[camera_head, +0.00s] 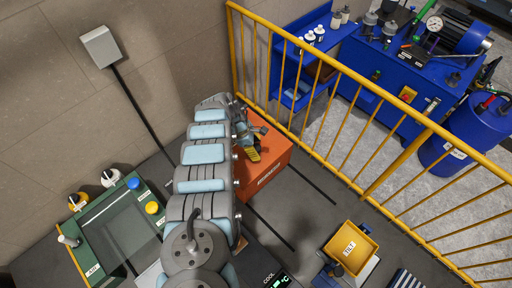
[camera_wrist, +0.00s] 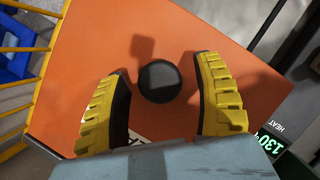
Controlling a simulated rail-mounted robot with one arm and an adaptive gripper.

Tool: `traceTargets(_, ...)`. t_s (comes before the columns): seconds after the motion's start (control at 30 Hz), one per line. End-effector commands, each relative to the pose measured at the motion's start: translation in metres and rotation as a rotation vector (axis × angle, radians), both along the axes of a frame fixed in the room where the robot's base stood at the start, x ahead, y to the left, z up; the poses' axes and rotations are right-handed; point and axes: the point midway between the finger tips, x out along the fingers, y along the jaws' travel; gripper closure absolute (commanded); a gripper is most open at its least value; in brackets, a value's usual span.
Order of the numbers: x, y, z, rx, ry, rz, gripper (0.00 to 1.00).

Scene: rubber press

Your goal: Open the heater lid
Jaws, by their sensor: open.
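The heater is an orange box (camera_head: 265,168) beside the yellow railing, and its lid looks shut. In the wrist view its flat orange top (camera_wrist: 230,40) fills most of the picture, with a round black knob (camera_wrist: 159,81) near the middle. My gripper (camera_head: 252,150) is over the heater's top in the head view. In the wrist view my gripper (camera_wrist: 163,68) is open, with one yellow finger to each side of the knob and visible gaps between. The knob is hidden in the head view, and I cannot tell the fingers' exact height over the lid.
A yellow railing (camera_head: 385,97) runs close along the heater's right side. A green control panel (camera_head: 115,232) stands at the lower left and a yellow tray (camera_head: 351,247) at the lower right. A heat display (camera_wrist: 270,143) glows beside the heater. Blue machinery (camera_head: 400,75) stands beyond the railing.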

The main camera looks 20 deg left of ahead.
Motion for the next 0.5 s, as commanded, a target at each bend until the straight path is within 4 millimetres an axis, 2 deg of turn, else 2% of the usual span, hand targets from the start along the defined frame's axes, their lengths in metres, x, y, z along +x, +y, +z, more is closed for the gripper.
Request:
traceTargets(0.3, 0.0004, -0.0002, -0.0002, 0.000, -0.001, 0.000, 0.33)
traceTargets(0.5, 0.0003, -0.0002, -0.0003, 0.000, -0.001, 0.000, 0.90)
